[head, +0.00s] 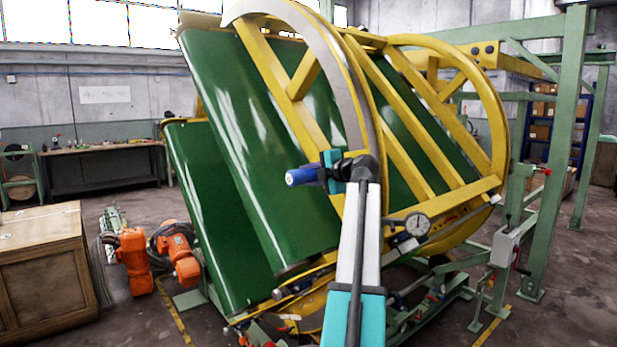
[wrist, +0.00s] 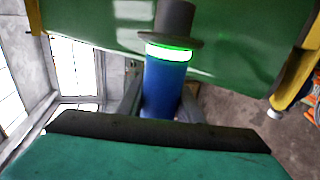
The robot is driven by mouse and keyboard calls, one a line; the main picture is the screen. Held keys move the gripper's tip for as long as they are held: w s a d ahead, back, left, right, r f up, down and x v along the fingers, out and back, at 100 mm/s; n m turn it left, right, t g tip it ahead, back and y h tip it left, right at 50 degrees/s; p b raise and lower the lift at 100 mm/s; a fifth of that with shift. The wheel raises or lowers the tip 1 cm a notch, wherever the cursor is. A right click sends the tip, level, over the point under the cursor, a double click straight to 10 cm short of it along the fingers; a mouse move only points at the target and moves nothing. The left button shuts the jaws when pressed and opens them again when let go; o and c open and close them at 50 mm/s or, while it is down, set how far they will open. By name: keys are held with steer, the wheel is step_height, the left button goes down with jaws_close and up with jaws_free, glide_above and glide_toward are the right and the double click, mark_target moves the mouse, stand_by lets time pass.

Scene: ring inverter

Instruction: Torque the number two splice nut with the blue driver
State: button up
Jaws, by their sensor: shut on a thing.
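My gripper (head: 325,173) is at the end of my raised arm, in front of the yellow ring frame (head: 352,110). It is shut on the blue driver (head: 301,176), which sticks out to the left in the head view. In the wrist view the blue driver (wrist: 165,88) stands between the gripper fingers (wrist: 163,105), with a lit green band and a dark grey collar and tip at its far end. The green panel (wrist: 100,28) lies beyond the tip. I cannot make out the number two splice nut in either view.
Large green panels (head: 235,140) sit inside the yellow frame. A dial gauge (head: 417,224) is right of my arm. A green post (head: 556,150) and grey control box (head: 505,246) stand at right.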

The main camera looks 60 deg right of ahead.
steer(key=shift+s+d+r+b, duration=0.1)
steer(key=shift+s+d+b, duration=0.1)
steer(key=shift+d+b, duration=0.45)
steer(key=shift+s+d+r+b, duration=0.1)
steer(key=shift+s+d+b, duration=0.1)
steer(key=shift+d+b, duration=0.35)
stand_by(3.2)
steer(key=shift+a, duration=0.15)
steer(key=shift+w+a+f+b, duration=0.1)
steer(key=shift+w+a+b, duration=0.15)
steer(key=shift+a, duration=0.5)
steer(key=shift+w+a+r+b, duration=0.1)
steer(key=shift+w+a+b, duration=0.15)
steer(key=shift+a, duration=0.45)
steer(key=shift+w+a+f+b, duration=0.1)
steer(key=shift+w+a+b, duration=0.15)
steer(key=shift+a, duration=0.5)
steer(key=shift+w, duration=0.1)
